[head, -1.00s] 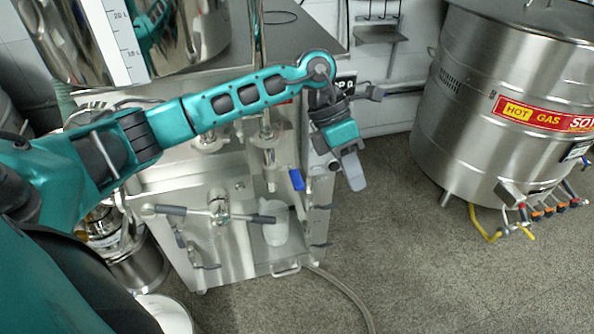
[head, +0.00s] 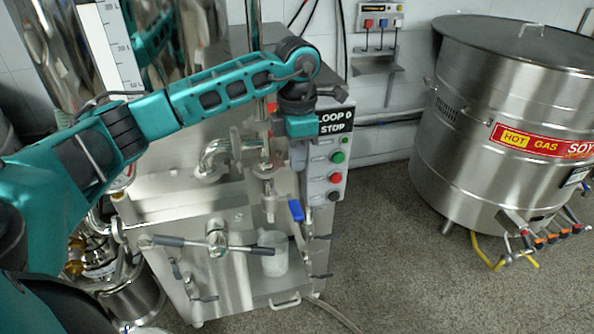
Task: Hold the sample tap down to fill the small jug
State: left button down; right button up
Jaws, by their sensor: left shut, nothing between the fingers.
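The sample tap (head: 268,190) is a steel spout on the front of the mill, with a blue lever (head: 296,210) at its right side. The small jug (head: 275,258), whitish and translucent, stands below the tap on the mill's lower shelf; its level of filling cannot be made out. My left gripper (head: 300,168) points down above the blue lever, shut and empty. A small gap seems to lie between its fingertips and the lever. My right gripper is not in view.
A control panel (head: 328,178) with green, red and black buttons sits just right of my left gripper. A horizontal bar handle (head: 217,241) crosses the front, left of the jug. A large steel soy boiler (head: 500,110) stands at right, with clear floor between.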

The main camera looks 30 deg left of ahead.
aim_at(299, 217)
pick_arm(q)
notch_tip(299, 217, down, 12)
jog(key=shift+f, duration=0.2)
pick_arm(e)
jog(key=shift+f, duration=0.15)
pick_arm(q)
jog(key=shift+d+f, duration=0.1)
jog(key=shift+f, duration=0.05)
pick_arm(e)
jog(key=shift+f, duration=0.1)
pick_arm(q)
jog(key=shift+s+d+f+b, duration=0.25)
jog(key=shift+f+b, duration=0.25)
jog(key=shift+f, duration=0.1)
jog(key=shift+s+d+f+b, duration=0.2)
jog(key=shift+f+b, duration=0.3)
jog(key=shift+f, duration=0.1)
jog(key=shift+s+d+f+b, duration=0.1)
jog(key=shift+f+b, duration=0.25)
jog(key=shift+f, duration=0.2)
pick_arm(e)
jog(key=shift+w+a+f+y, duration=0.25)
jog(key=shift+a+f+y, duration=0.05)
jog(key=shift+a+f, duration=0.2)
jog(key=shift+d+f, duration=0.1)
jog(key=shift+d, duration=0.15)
